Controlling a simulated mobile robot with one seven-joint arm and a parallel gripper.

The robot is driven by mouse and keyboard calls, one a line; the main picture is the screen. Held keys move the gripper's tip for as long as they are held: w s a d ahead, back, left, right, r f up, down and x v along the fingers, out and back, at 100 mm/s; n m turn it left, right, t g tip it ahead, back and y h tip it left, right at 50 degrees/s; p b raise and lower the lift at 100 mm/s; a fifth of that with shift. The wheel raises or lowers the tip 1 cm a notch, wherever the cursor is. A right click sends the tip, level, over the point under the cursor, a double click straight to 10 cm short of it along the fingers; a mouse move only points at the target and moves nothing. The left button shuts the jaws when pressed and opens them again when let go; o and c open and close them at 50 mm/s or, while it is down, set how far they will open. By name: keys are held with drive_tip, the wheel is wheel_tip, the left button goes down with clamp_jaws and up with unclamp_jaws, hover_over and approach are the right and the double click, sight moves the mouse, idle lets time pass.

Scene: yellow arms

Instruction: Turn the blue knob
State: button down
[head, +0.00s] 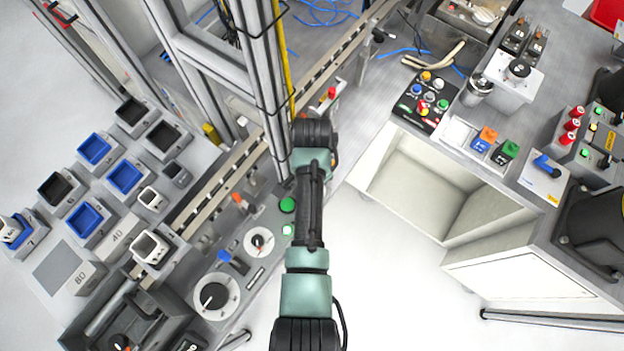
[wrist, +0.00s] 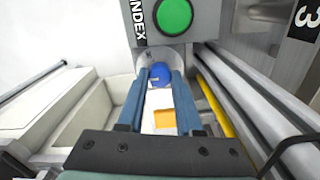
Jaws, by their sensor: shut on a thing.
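The blue knob (wrist: 160,73) shows in the wrist view at the far end of my fingers, in front of a round pale plate. My gripper (wrist: 162,74) has its two blue fingers on either side of the knob and is shut on it. The fingers cover parts of the knob's sides, so its turn angle is hard to tell. In the head view my own arm hides the fingertips and this knob.
A green button (wrist: 173,15) on a panel marked INDEX is just beyond the knob. A metal column (head: 262,90) stands close to my arm. Blue and black bins (head: 124,177) fill the left bench. A control box (head: 424,101) stands on the right bench.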

drive_tip(key=shift+n, duration=0.3)
drive_tip(key=n+p, duration=0.2)
drive_tip(key=n, duration=0.3)
drive_tip(key=shift+r, duration=0.1)
drive_tip(key=n+p, duration=0.1)
drive_tip(key=n, duration=0.5)
drive_tip(key=shift+w+n, duration=0.1)
drive_tip(key=shift+n, duration=0.2)
idle(0.4)
drive_tip(key=c, duration=0.6)
unclamp_jaws()
wheel_tip(320, 180, up, 13)
drive_tip(key=shift+f+b, duration=0.1)
drive_tip(key=shift+b, duration=0.55)
